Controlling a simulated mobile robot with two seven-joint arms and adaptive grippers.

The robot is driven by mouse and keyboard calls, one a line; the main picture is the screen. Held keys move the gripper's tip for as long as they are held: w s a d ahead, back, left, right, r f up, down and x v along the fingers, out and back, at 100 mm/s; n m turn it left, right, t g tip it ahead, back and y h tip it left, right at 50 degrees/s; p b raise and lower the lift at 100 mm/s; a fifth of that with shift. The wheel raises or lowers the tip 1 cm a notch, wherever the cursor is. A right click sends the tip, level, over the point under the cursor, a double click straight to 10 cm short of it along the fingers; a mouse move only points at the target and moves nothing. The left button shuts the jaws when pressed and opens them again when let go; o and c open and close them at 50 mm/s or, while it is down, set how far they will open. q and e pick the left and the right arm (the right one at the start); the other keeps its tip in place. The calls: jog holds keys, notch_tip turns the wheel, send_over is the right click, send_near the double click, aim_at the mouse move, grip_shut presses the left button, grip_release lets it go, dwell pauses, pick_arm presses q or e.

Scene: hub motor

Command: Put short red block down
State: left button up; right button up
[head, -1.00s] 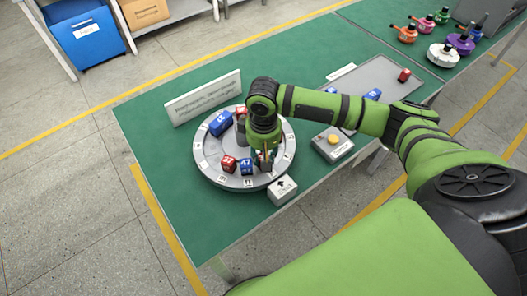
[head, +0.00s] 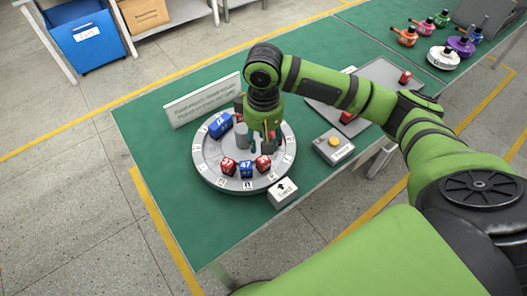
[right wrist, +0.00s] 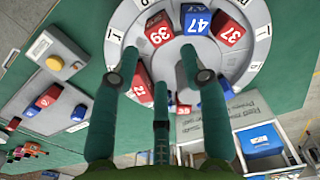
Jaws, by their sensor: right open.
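A red block marked 39 (head: 263,164) stands on the outer part of the round grey turntable (head: 212,172), right of a blue block marked 47 (head: 246,169) and another red block (head: 228,167). In the right wrist view the 39 block (right wrist: 158,28) stands clear beyond my fingertips. My right gripper (right wrist: 158,62) is open and empty above the turntable; in the head view it (head: 264,145) hangs just behind the 39 block. Another red block (right wrist: 141,85) is partly covered by a finger. My left gripper is not in view.
A larger blue block (head: 220,124) and a grey cylinder (head: 228,148) also stand on the turntable. A white arrow box (head: 283,192) sits at its front edge. A yellow-button box (head: 333,146) is to the right. A sign (head: 203,99) stands behind.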

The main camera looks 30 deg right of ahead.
jog(key=shift+r, duration=2.3)
